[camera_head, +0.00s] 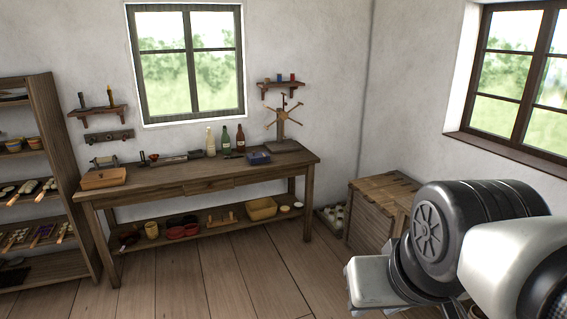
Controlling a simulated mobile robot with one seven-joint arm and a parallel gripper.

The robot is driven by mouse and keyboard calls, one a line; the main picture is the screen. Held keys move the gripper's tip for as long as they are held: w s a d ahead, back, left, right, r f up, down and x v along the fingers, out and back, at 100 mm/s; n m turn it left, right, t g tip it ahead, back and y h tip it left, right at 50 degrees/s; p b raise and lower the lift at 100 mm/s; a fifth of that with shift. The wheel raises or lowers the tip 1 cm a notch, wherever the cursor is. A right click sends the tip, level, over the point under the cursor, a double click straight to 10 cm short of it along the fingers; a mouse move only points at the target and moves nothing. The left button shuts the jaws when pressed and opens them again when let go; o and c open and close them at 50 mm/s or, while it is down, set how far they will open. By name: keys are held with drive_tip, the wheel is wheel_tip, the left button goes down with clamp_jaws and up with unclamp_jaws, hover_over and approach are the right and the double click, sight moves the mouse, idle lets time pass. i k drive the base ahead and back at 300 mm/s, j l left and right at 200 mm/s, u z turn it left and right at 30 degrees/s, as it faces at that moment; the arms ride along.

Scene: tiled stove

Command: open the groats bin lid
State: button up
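A wooden bin (372,222) stands on the floor in the corner, right of the workbench; I take it for the groats bin. Its slatted wooden top (385,187) lies flat and looks closed. My arm's dark and light links fill the lower right and cover the bin's right and lower parts. My gripper's fingers do not show in this view, so its place relative to the lid cannot be seen.
A wooden workbench (205,178) with bottles, a blue box and tools runs along the back wall. A low tray of pale round things (333,216) sits on the floor left of the bin. A stocked shelf (50,130) stands at left. The plank floor (225,280) in front is clear.

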sight(387, 194)
drive_tip(key=i, duration=1.55)
drive_tip(key=i+j+z, duration=0.1)
drive_tip(key=i, duration=1.5)
drive_tip(key=i+j+z, duration=0.15)
drive_tip(key=i+z, duration=0.15)
drive_tip(key=i, duration=0.25)
drive_tip(key=i+j+z, duration=0.25)
drive_tip(key=i, duration=0.25)
